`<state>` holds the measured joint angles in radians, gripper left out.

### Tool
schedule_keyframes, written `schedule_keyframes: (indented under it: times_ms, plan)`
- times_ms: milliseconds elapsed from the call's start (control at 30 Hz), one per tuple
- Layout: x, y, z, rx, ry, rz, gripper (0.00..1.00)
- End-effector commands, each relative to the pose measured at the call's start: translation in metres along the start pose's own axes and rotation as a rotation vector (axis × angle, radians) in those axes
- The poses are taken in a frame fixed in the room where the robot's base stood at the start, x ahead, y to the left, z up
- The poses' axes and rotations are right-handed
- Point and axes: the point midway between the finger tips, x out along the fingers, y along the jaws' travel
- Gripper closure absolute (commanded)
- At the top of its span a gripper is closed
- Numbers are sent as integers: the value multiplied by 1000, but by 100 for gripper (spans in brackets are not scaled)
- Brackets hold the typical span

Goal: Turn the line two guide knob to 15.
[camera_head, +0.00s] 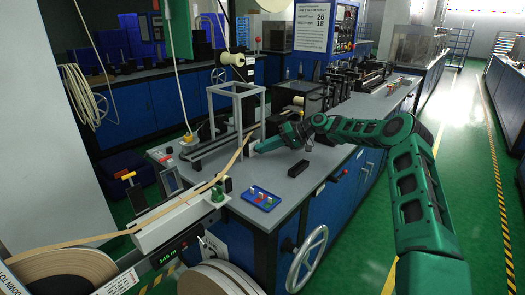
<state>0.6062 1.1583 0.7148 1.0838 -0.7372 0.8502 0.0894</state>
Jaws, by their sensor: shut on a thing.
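My gripper (262,146) reaches in from the right, low over the bench, beside the foot of a grey guide frame (236,92). Its fingers are shut on a small part there, which appears to be the line two guide knob. The knob is hidden by the fingers, and its scale and setting cannot be read. A tan tape (232,160) runs from a large reel (62,275) at the lower left, across a white guide block (178,222), up toward the frame. A digital display (168,256) reads about 3.45 m.
A blue tray (260,198) with small coloured parts and a black bar (298,168) lie on the grey bench. A white handwheel (307,258) sticks out from the bench front. A sign (311,26) stands behind. The green floor at the right is clear.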

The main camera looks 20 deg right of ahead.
Motion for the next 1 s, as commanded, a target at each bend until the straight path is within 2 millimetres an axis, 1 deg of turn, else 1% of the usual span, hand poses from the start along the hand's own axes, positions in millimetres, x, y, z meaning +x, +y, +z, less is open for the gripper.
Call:
schedule_keyframes:
  times_ms: [33,233,267,300,333,633,733,867,1000]
  plan:
    - [-2,4,-1,5,5,6,100]
    - [-2,4,-1,5,6,7,100]
    - [-2,4,-1,5,6,8,77]
    - [-2,4,-1,5,6,7,67]
    - [-2,4,-1,5,6,7,63]
    - [-1,2,0,2,2,4,63]
    - [-5,2,0,2,1,3,63]
    - [-22,2,-1,2,5,5,63]
    - [-49,2,-1,2,7,5,63]
